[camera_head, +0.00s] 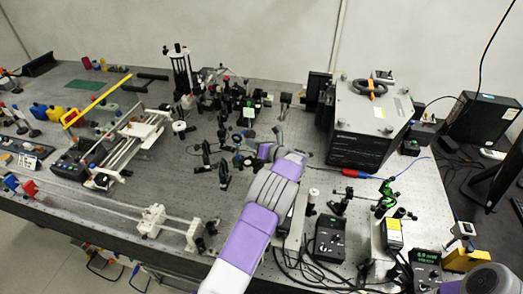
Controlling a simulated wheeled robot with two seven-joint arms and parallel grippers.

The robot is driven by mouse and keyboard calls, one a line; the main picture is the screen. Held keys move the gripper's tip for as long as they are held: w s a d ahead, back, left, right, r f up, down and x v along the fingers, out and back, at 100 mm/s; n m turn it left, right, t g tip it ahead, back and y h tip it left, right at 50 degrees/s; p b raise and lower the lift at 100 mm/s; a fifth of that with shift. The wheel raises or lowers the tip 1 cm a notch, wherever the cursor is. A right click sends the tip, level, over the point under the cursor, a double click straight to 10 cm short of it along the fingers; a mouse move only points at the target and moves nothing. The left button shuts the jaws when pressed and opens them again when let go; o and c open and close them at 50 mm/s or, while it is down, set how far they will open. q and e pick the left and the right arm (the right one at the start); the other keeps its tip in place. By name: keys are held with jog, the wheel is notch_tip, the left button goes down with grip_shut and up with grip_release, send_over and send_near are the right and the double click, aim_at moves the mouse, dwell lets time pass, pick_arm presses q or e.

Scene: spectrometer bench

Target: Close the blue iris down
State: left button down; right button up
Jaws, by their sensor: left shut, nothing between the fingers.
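My left arm reaches up from the bottom middle over the optics bench (120,215). Its left gripper (247,161) is small and dark at the arm's far end, among black optic mounts. It is shut with nothing between its fingers. A small bluish part (237,159) shows right beside the fingertips and may be the blue iris. It is too small to tell its opening or lever, or whether the gripper touches it. My right gripper is not in view.
Black posts and mounts (224,172) crowd the area left of the gripper. A large grey and black instrument box (367,125) stands to the right. A white rail assembly (137,130) is at left. Cables and small controllers (330,238) lie right of my arm.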

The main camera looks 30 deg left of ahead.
pick_arm(q)
jog(key=shift+w+a+r, duration=0.55)
jog(key=shift+w+a, duration=0.05)
jog(key=shift+a, duration=0.2)
jog(key=shift+r, duration=0.1)
jog(key=shift+a+r+h+p, duration=0.2)
jog(key=shift+h+p, duration=0.1)
jog(key=shift+p, duration=0.4)
jog(key=s+a+r+n+h+p, duration=0.2)
jog(key=a+h+p, duration=0.4)
jog(key=p, duration=0.5)
jog(key=shift+a+r+n, duration=0.3)
jog(key=shift+r, duration=0.25)
